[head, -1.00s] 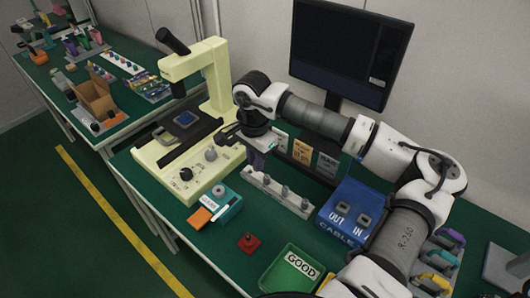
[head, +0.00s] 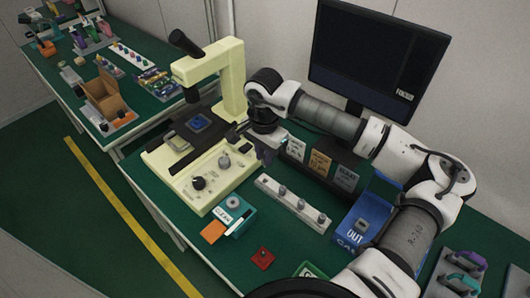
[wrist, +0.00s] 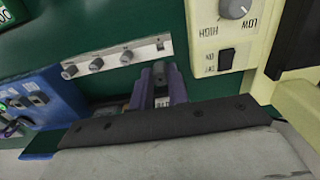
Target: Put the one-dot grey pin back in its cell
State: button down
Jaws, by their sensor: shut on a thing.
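My gripper (head: 265,157) is above the bench, just behind the left end of the pale pin strip (head: 272,185) in the head view. In the wrist view its purple fingers (wrist: 161,88) are shut on a grey pin (wrist: 160,70), partly hidden between them; its dots cannot be read. The strip (wrist: 108,52) also shows in the wrist view, with three grey pins (wrist: 96,63) standing in a row. At its end nearest my fingers is a bare stretch with a small dark spot (wrist: 160,45). The held pin appears apart from the strip.
A cream microscope (head: 205,180) stands left of the strip. A teal box (head: 235,215), orange pad (head: 213,231) and red block (head: 262,258) lie in front. The blue box (head: 352,240) is to the right. Small cards (head: 320,162) and the monitor (head: 378,60) stand behind.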

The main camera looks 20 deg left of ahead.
jog(key=shift+f+b, duration=0.15)
jog(key=shift+b, duration=0.45)
notch_tip(320, 180, down, 6)
jog(key=b, duration=0.6)
jog(key=shift+r, duration=0.2)
jog(key=shift+b, duration=1.15)
dwell(1.2)
jog(key=shift+f+b, duration=1.25)
jog(key=c, duration=1.3)
grip_release()
notch_tip(320, 180, up, 14)
jog(key=shift+b, duration=0.6)
